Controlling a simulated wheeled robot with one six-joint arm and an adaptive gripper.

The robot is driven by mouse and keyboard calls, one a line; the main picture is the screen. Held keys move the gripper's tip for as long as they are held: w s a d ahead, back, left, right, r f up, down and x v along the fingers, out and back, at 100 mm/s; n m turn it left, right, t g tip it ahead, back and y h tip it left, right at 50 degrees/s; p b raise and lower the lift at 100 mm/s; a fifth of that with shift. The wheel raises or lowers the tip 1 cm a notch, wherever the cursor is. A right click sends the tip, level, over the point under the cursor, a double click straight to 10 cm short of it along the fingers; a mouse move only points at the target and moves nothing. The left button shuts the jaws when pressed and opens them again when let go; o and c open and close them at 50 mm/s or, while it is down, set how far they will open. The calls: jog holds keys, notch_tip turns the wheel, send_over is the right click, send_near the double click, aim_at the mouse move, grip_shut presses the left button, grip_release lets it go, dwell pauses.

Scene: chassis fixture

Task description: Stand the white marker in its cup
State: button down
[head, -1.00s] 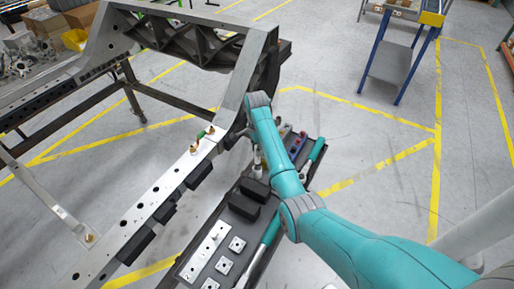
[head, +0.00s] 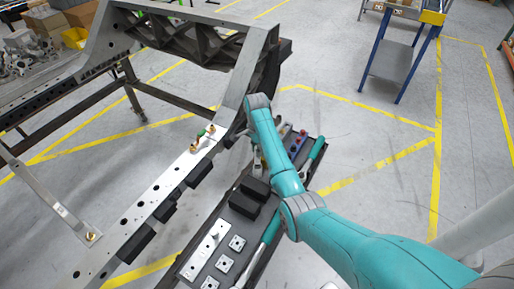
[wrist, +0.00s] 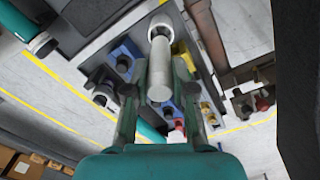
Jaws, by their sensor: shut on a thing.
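In the wrist view the white marker (wrist: 160,75) is a pale plain cylinder between the two fingers of my gripper (wrist: 160,82), which is shut on it. The marker's far end meets a pale round rim (wrist: 161,22), which looks like the cup. I cannot tell whether that end is inside the rim or only in line with it. In the head view my arm mostly hides the gripper, the marker and the cup above the dark tray.
The dark tray (head: 222,212) holds black blocks (head: 244,207), metal plates and teal-handled tools (head: 314,152). Blue holders (wrist: 124,58) are close to the gripper in the wrist view. The metal chassis frame (head: 165,185) runs along the tray's left. Open floor is at right.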

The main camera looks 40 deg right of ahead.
jog(key=shift+f, duration=2.45)
jog(key=c, duration=0.9)
grip_release()
jog(key=shift+r, duration=4.55)
